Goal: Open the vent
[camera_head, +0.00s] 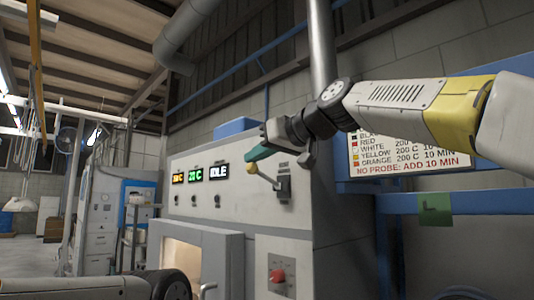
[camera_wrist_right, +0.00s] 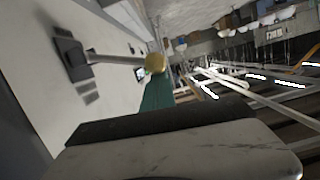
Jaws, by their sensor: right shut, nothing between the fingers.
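The vent lever (camera_head: 270,180) sticks out from a dark bracket on the front of the grey oven cabinet, with a yellow ball knob (camera_head: 253,168) at its end. The lever also shows in the right wrist view (camera_wrist_right: 112,58), with the knob (camera_wrist_right: 155,64) just beyond the teal fingertips. My right gripper (camera_head: 258,153) is shut and empty, beside and slightly above the knob. I cannot tell whether the fingers touch it. My left arm shows at the bottom left; its gripper is out of view.
The cabinet front carries displays (camera_head: 200,174) left of the lever and a red switch (camera_head: 277,275) below it. A lit window (camera_head: 183,262) sits low on the cabinet. A sign (camera_head: 415,145) hangs behind my right arm. Open floor lies at the far left.

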